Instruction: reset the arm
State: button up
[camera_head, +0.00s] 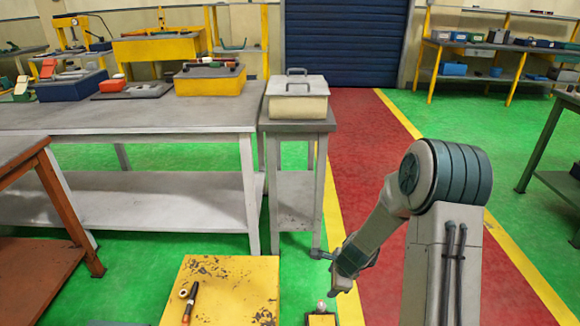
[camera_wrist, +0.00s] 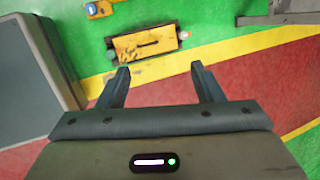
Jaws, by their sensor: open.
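My gripper (camera_wrist: 160,68) shows in the wrist view with its two dark fingers spread apart and nothing between them. Beyond the fingertips are the green floor and a red floor strip. In the head view my arm stands at the right and bends down to the left, with its wrist end low near the picture's middle. The fingers are hard to make out there.
A worn yellow table top (camera_head: 240,300) with a dark-handled tool (camera_head: 189,302) lies left of my arm. A grey workbench (camera_head: 150,118) and a side stand (camera_head: 298,126) stand behind. A slotted yellow box (camera_wrist: 143,46) lies beyond the fingers. The red aisle (camera_head: 365,140) is open.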

jog(key=s+a+r+n+p, duration=0.1)
jog(key=s+r+n+p, duration=0.3)
jog(key=r, duration=0.8)
jog(key=s+r+n+p, duration=0.2)
jog(key=s+r+n, duration=0.3)
jog(key=r, duration=0.6)
jog(key=s+d+r+n+h+p, duration=0.1)
jog(key=s+r+n+p, duration=0.2)
jog(key=s+r+n, duration=0.2)
jog(key=s+d+r+n+h+p, duration=0.1)
jog(key=s+r+n, duration=0.4)
jog(key=s+r, duration=0.5)
jog(key=shift+d+r+g+p, duration=0.3)
jog(key=shift+d+r+p, duration=0.15)
jog(key=shift+d+p, duration=0.4)
